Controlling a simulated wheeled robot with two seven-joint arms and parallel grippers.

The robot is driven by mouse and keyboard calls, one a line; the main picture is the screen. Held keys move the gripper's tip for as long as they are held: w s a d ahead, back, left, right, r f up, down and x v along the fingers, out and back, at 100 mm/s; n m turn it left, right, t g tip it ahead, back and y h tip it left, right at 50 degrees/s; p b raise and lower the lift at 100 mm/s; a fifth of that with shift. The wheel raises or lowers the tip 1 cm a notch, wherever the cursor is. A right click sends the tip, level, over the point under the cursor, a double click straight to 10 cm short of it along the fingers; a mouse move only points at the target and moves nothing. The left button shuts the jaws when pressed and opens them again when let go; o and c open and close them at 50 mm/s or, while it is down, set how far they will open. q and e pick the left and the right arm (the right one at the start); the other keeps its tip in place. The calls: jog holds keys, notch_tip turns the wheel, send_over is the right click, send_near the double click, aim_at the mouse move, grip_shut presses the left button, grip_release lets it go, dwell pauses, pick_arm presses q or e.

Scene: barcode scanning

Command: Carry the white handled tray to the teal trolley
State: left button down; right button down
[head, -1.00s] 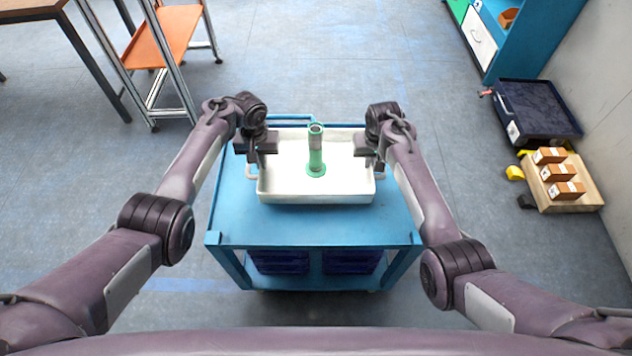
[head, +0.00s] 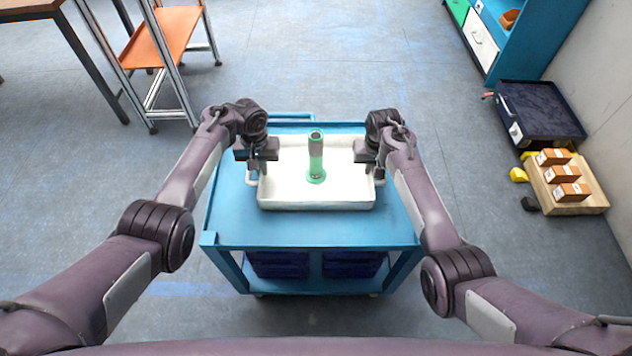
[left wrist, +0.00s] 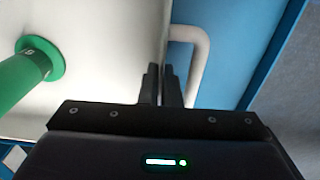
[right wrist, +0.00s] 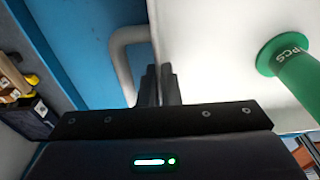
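The white handled tray (head: 280,199) is over the top of the teal trolley (head: 310,231), level; I cannot tell whether it touches the top. A green tube with a wide foot (head: 316,158) stands upright in it. My left gripper (head: 264,160) is at the tray's left side and my right gripper (head: 364,160) at its right. In the wrist views, the left fingers (left wrist: 162,85) and right fingers (right wrist: 158,85) are close together on the tray's side walls, next to the left handle (left wrist: 203,50) and right handle (right wrist: 117,55). The finger contact is partly hidden by the gripper bodies.
Dark blue bins (head: 280,265) are on the trolley's lower shelf. On the floor at right are a wooden pallet with small boxes (head: 592,206) and a dark blue cart (head: 540,112). An orange-topped stand (head: 165,38) is at upper left. Trolley top is bare in front of the tray.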

pick_arm(q)
jog(key=shift+f, duration=0.45)
pick_arm(e)
jog(key=shift+f, duration=0.45)
pick_arm(q)
jog(key=c, duration=1.6)
grip_release()
jog(key=shift+c, duration=0.2)
pick_arm(e)
jog(key=c, duration=1.6)
grip_release()
jog(key=shift+c, duration=0.2)
jog(key=shift+r, duration=0.15)
jog(key=r, duration=0.4)
jog(key=s+r, duration=0.1)
jog(key=r, duration=0.2)
jog(key=shift+r, duration=0.1)
pick_arm(q)
notch_tip(320, 180, up, 12)
